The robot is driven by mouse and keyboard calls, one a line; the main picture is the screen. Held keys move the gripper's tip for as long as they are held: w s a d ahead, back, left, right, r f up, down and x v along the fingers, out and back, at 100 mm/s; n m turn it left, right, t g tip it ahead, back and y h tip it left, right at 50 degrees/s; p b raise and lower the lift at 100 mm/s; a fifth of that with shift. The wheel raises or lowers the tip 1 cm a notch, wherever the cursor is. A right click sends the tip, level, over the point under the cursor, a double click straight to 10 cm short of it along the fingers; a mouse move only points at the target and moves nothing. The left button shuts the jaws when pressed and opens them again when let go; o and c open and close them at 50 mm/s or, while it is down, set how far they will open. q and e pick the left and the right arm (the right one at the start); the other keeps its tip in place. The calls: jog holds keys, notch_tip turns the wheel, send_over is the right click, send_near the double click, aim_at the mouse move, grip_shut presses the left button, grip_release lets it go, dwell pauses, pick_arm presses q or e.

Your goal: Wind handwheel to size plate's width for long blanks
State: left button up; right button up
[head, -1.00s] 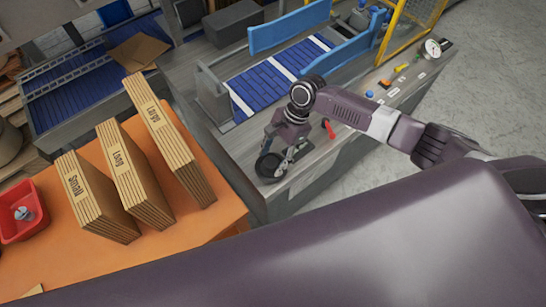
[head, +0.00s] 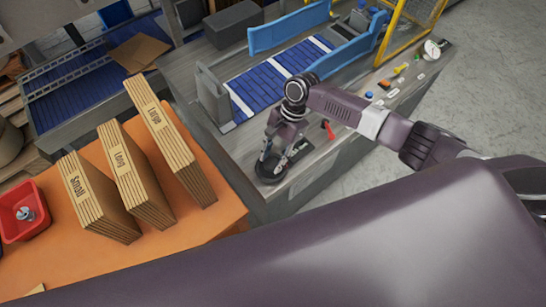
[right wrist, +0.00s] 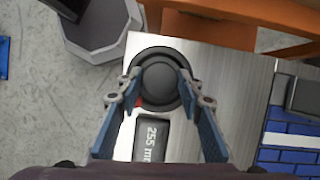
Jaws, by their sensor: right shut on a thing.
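The handwheel (head: 268,173) is a black round wheel on the front corner of the grey machine top. In the right wrist view the handwheel (right wrist: 160,108) shows a domed hub and a dark rim, with a bit of red at its lower left. My right gripper (head: 270,160) reaches down over it. In the right wrist view the right gripper (right wrist: 158,82) is shut on the hub, one finger on each side. A small grey readout (right wrist: 152,138) beside the wheel shows "255 mm". The long blanks (head: 135,175) stand as a brown stack labelled "Long". My left gripper is not in view.
Stacks labelled "Small" (head: 95,200) and "Large" (head: 170,140) flank the long ones on the orange table (head: 190,232). A red tray (head: 20,232) is at left. A blue roller bed (head: 270,85) with blue side guides and a yellow-framed guard (head: 412,30) lie behind the wheel.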

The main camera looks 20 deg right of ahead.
jog(key=n, duration=0.1)
jog(key=n+g, duration=0.1)
jog(key=shift+w+a+r+n+h+p, duration=0.1)
jog(key=shift+a+n+h+p, duration=0.05)
jog(key=shift+n+h+p, duration=0.2)
jog(key=n+g+h, duration=0.1)
jog(key=n, duration=0.2)
jog(key=shift+n, duration=0.35)
jog(key=n+h, duration=0.1)
jog(key=n, duration=0.2)
jog(key=shift+a, duration=0.15)
jog(key=shift+n+g+h, duration=0.3)
jog(key=shift+n+h, duration=0.55)
jog(key=shift+n, duration=1.25)
jog(key=o, duration=1.1)
jog(key=shift+w, duration=0.1)
